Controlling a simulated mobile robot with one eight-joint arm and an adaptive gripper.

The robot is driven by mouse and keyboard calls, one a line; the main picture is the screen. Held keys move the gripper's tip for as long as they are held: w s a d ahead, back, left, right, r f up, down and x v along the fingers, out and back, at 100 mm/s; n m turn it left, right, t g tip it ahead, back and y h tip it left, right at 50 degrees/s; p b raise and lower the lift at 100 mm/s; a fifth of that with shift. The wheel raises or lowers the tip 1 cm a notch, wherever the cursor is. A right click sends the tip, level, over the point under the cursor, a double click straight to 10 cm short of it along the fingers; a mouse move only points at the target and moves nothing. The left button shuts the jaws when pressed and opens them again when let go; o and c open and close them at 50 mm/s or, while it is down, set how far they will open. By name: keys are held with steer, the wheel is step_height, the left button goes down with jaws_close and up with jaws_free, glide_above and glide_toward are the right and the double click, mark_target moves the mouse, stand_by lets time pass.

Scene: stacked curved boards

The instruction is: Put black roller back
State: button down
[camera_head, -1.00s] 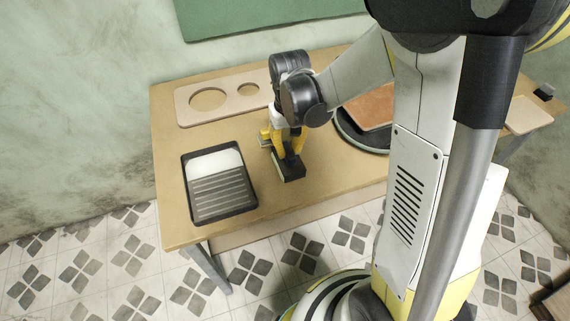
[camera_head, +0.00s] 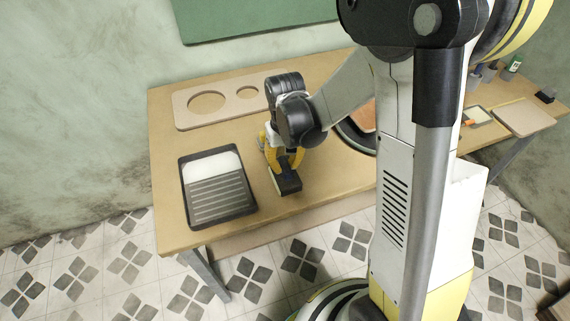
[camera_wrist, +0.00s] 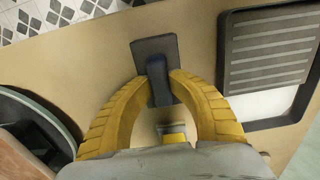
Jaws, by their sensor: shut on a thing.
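The black roller (camera_head: 288,184) shows in the head view as a dark block under my gripper (camera_head: 283,165), near the front edge of the wooden table. In the wrist view the black roller (camera_wrist: 153,47) has a flat, dark rectangular part and a dark handle. The yellow fingers of my gripper (camera_wrist: 159,80) are shut on this handle from both sides. I cannot tell if the flat part touches the table. The black ribbed tray (camera_head: 220,197) lies to the left of my gripper, apart from the roller. The tray also shows at the right of the wrist view (camera_wrist: 270,60).
A wooden board with two round holes (camera_head: 227,101) lies behind the tray. A round black dish (camera_head: 357,142) is partly hidden behind my arm. A small yellow and grey thing (camera_wrist: 172,132) shows between my fingers. The tabletop between roller and tray is clear.

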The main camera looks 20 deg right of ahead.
mark_target(285, 164)
steer(key=shift+f, duration=0.25)
steer(key=c, duration=1.4)
jaws_free()
steer(key=shift+o, duration=0.2)
steer(key=shift+r, duration=0.15)
step_height(285, 164, up, 12)
steer(key=p, duration=0.5)
steer(key=s+r+t, duration=0.7)
steer(key=s+r, duration=0.4)
steer(key=s, duration=0.1)
steer(key=shift+s, duration=0.35)
steer(key=shift+r, duration=0.1)
